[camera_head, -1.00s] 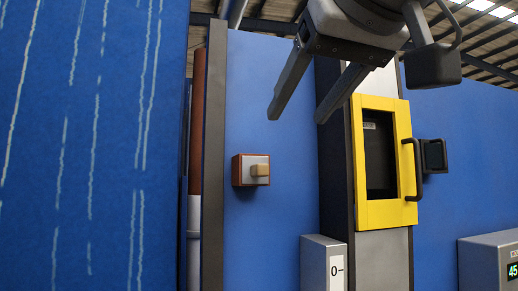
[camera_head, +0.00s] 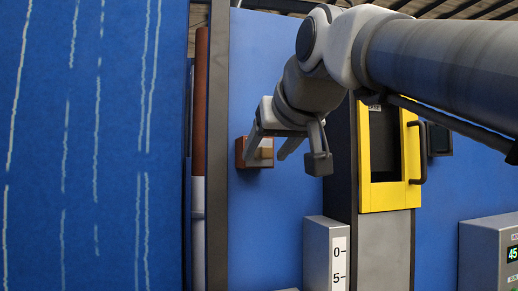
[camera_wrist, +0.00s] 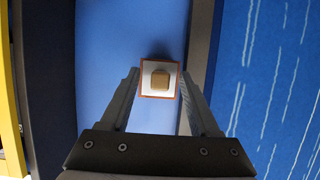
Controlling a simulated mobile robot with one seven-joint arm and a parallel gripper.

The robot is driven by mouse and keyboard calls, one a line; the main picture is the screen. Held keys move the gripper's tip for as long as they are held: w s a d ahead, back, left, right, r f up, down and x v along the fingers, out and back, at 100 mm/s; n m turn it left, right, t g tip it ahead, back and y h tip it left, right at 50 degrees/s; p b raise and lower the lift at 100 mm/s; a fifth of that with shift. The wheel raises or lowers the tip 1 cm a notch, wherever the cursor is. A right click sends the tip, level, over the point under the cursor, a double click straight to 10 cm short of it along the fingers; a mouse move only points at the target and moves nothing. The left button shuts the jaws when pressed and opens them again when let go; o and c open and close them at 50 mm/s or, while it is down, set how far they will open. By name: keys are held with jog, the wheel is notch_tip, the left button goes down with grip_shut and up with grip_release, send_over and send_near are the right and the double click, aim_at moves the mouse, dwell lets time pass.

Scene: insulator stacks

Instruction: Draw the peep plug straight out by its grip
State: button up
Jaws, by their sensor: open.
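The peep plug is a small box on the blue wall, with a brown-red rim (camera_head: 239,153) and a pale face plate (camera_wrist: 147,87). Its tan block-shaped grip (camera_wrist: 161,79) stands out from the plate, and part of it shows in the head view (camera_head: 265,153). My gripper (camera_head: 270,158) is open in front of the plug, one finger overlapping the plug in the head view. In the wrist view the two fingers (camera_wrist: 158,88) point at the wall, one on each side of the plug. The grip lies between them in the picture. No contact with the grip is visible.
A yellow-framed window (camera_head: 389,205) with a dark handle (camera_head: 422,152) is right of the plug. A white box with a scale (camera_head: 326,255) stands below. A dark upright post (camera_head: 217,150) and a blue streaked panel (camera_head: 110,150) are on the left.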

jog(key=shift+w, duration=0.2)
grip_shut()
jog(key=shift+s, duration=0.1)
jog(key=s+d+b, duration=0.2)
jog(key=s, duration=0.7)
jog(key=shift+s+d, duration=0.25)
jog(key=shift+d, duration=0.05)
dwell(1.7)
